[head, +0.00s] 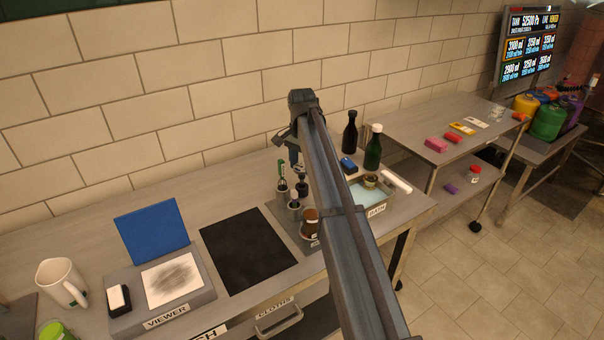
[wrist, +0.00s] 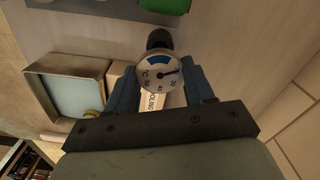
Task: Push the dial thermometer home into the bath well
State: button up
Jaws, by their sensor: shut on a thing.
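My gripper (wrist: 160,78) is shut on the dial thermometer (wrist: 158,74), its blue fingers on either side of the round white dial. The dial face points at the wrist camera; its stem is hidden behind it. In the head view my gripper (head: 296,158) hangs over the bench, left of the bath, and the thermometer cannot be made out there. The bath (wrist: 53,86) is a metal-rimmed tray of pale blue liquid, left of the gripper in the wrist view. It also shows in the head view, labelled BATH (head: 377,210), partly behind my arm. I cannot tell which opening is the well.
A brown jar (head: 309,222) and several small dark-topped items stand beneath and in front of my gripper. A dark bottle (head: 350,133) and a green bottle (head: 373,150) stand behind the bath. A black mat (head: 246,250) and the viewer (head: 168,292) lie to the left.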

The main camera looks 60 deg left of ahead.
jog(key=shift+r, duration=0.2)
jog(key=shift+r, duration=0.75)
jog(key=shift+r, duration=3)
jog(key=w+d, duration=0.6)
jog(key=w, duration=0.2)
jog(key=w+d, duration=0.6)
jog(key=w, duration=0.3)
jog(key=shift+w+d+r, duration=0.25)
jog(key=shift+r, duration=0.15)
